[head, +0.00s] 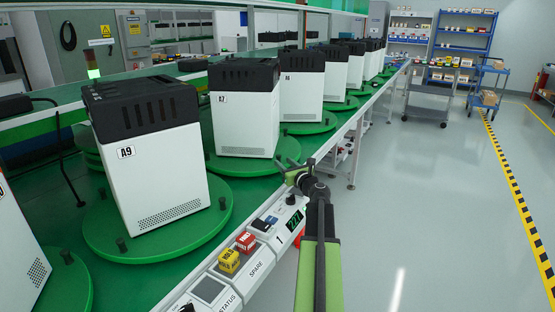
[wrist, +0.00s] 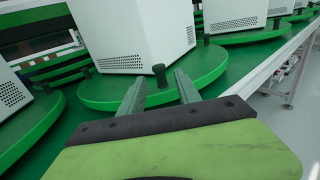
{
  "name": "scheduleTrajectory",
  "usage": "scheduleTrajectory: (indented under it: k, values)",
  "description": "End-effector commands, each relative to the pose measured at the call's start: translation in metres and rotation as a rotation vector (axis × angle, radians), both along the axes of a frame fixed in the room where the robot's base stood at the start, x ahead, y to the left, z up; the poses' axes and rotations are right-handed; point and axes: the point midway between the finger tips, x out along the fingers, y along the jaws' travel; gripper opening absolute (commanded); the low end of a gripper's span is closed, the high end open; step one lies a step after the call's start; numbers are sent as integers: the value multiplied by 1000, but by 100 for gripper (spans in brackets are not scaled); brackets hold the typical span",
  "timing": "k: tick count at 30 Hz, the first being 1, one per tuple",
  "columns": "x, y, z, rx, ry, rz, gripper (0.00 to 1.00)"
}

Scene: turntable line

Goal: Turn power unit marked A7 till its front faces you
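The power unit marked A7 (head: 243,125) is a white box with a black vented top. It stands upright on a round green turntable (head: 225,167), with its label side visible in the head view. My gripper (head: 293,168) is at the right edge of that turntable. In the wrist view my gripper (wrist: 160,80) is open, with two grey fingers spread apart. A dark peg (wrist: 160,74) on the rim of a green turntable (wrist: 95,95) shows between the fingertips. I cannot tell how deep the peg sits between them. The lower part of a white unit (wrist: 110,35) stands behind it.
Unit A9 (head: 155,170) stands on its own turntable at the left, and more units line up behind A7. The floor at right is open.

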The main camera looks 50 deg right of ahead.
Motion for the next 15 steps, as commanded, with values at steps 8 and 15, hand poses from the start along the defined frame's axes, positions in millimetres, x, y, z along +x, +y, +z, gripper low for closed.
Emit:
scheduleTrajectory:
  k: [8, 15]
  values:
    - [48, -17, 0, 0, 0, 2, 40]
    - [54, -17, 0, 0, 0, 2, 40]
